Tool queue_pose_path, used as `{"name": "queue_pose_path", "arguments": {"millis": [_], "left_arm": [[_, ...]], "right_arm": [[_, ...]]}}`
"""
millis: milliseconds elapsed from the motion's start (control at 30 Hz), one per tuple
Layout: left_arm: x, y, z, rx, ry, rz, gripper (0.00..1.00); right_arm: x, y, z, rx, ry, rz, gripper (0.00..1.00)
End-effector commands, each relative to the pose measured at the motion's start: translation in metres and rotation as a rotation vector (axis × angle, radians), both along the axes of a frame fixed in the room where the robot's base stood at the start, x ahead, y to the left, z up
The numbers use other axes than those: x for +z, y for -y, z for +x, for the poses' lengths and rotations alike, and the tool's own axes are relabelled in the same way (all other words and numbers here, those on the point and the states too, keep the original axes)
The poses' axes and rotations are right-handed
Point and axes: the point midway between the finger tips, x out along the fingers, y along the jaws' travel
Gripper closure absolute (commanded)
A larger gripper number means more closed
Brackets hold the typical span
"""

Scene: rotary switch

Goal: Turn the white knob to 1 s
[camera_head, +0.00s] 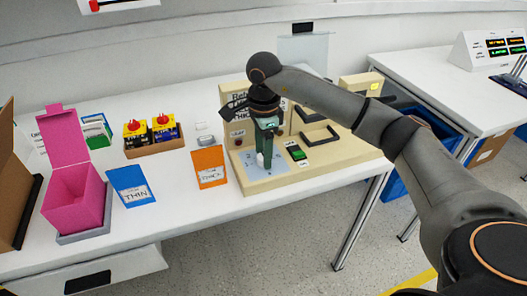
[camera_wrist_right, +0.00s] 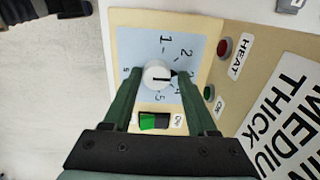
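The white knob (camera_wrist_right: 157,75) sits on a light blue dial plate (camera_wrist_right: 140,45) with printed numbers around it. The dark line on the knob points to the right in the wrist view, toward the side between the 2 and the 4; the 1 is above the knob. My right gripper (camera_wrist_right: 158,72) has its two green fingers on either side of the knob, with narrow gaps seeming to show between them and it. My left gripper is not in view.
The beige panel (camera_head: 320,160) also carries a green rocker switch (camera_wrist_right: 153,121), a red HEAT light (camera_wrist_right: 225,47) and black handles. On the white table stand an orange card (camera_head: 209,167), a blue card (camera_head: 132,186) and a pink box (camera_head: 75,195).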

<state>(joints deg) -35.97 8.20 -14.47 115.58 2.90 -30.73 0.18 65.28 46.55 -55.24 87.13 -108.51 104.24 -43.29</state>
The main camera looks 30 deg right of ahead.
Motion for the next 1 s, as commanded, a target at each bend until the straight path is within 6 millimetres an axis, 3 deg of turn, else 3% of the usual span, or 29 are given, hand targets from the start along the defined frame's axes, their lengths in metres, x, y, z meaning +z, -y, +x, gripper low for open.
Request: {"name": "queue_pose_path", "arguments": {"millis": [33,300,667,1000], "left_arm": [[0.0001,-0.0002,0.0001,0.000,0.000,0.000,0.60],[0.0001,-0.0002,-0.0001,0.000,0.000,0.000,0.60],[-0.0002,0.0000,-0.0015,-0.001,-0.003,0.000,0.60],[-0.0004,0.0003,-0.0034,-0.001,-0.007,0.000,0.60]], "right_arm": [[-0.0012,-0.0014,-0.0037,0.006,-0.016,0.002,0.71],[-0.0019,-0.0021,-0.0050,0.009,-0.021,0.002,0.99],[-0.0028,-0.0022,-0.0055,0.077,-0.024,0.000,0.99],[-0.0037,-0.0021,-0.0058,0.337,-0.025,0.000,0.99]]}}
